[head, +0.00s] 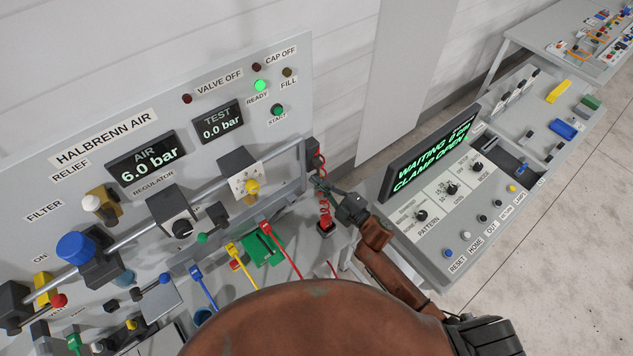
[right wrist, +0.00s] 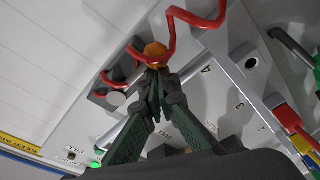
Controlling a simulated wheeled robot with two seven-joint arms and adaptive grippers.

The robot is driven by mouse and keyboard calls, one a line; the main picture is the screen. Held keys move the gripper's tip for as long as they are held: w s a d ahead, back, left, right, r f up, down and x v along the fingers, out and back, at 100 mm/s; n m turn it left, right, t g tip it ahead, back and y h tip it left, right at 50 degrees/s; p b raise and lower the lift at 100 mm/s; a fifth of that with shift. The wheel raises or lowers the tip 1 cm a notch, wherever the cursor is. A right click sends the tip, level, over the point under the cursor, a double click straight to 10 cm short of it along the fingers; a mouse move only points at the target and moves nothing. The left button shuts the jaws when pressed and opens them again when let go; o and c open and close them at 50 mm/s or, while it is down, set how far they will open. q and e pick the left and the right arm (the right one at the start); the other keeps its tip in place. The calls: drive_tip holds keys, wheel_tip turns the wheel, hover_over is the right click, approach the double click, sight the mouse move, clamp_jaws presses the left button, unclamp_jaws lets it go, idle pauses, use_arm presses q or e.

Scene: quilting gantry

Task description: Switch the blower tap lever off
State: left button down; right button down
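I cannot pick out the blower tap lever by a readable label. My right gripper (head: 320,184) is at the panel's right end, beside a red coiled hose (head: 325,217), apart from these levers. My left gripper is out of view.
A control console (head: 440,250) with a display stands at the right. A far table (head: 530,25) is at the top right. Floor (head: 560,230) is clear.

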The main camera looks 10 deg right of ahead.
drive_tip(key=shift+d, duration=0.1)
drive_tip(key=a+r+p, duration=0.3)
drive_tip(key=f+b+v, duration=0.1)
drive_tip(key=b+v, duration=0.2)
drive_tip(key=v, duration=0.7)
drive_tip(key=shift+s, duration=0.45)
drive_tip(key=shift+a, duration=0.2)
